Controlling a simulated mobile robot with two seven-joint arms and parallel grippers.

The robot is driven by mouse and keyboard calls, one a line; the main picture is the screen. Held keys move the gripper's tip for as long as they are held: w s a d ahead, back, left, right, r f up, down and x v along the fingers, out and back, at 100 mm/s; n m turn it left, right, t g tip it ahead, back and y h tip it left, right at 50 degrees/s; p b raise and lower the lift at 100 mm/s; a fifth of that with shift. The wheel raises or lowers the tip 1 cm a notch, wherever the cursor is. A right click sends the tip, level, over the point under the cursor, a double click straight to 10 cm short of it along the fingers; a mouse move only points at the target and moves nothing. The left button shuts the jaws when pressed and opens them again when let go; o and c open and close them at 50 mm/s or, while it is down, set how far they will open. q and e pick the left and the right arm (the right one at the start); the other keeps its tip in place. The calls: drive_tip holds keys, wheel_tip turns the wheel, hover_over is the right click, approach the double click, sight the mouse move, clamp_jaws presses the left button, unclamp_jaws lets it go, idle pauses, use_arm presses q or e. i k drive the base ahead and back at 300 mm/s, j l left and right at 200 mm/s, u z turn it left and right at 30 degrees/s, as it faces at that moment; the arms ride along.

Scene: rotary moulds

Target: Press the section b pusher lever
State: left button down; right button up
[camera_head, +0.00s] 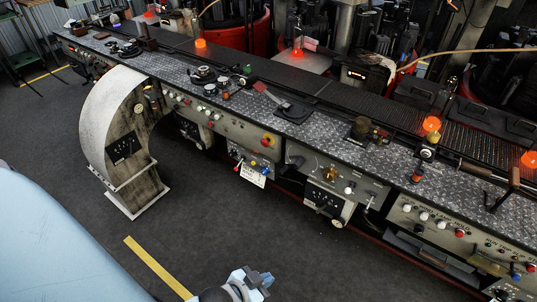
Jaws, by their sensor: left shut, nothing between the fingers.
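A long machine console runs from the upper left to the lower right, with several control panels on its front. Labels are too small to read, so I cannot tell which control is the section b pusher lever. A panel (240,150) in the middle has a red round button (266,141) and small coloured knobs (252,169) below it. The panel to its right has a brass knob (329,174). My left gripper (264,279) is at the bottom middle edge, shut and empty, over the floor and apart from the console. My right gripper is not in view.
A curved white and metal stand (119,120) juts out from the console at the left. Orange lamps (431,124) stand along the console top. Dark grey floor (230,220) with a yellow stripe (157,268) is clear in front of the console.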

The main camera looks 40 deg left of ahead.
sight(236, 169)
drive_tip(key=i+j+z, duration=0.1)
drive_tip(key=j+z, duration=0.25)
drive_tip(key=j, duration=0.15)
drive_tip(key=j+z, duration=0.3)
drive_tip(key=j, duration=0.2)
drive_tip(key=j+z, duration=0.4)
drive_tip(key=j, duration=0.7)
drive_tip(key=k+j, duration=0.1)
drive_tip(key=j, duration=1.2)
drive_tip(key=k+j, duration=0.15)
drive_tip(key=j, duration=0.5)
drive_tip(key=j+z, duration=0.1)
drive_tip(key=j, duration=0.55)
drive_tip(key=k, duration=0.05)
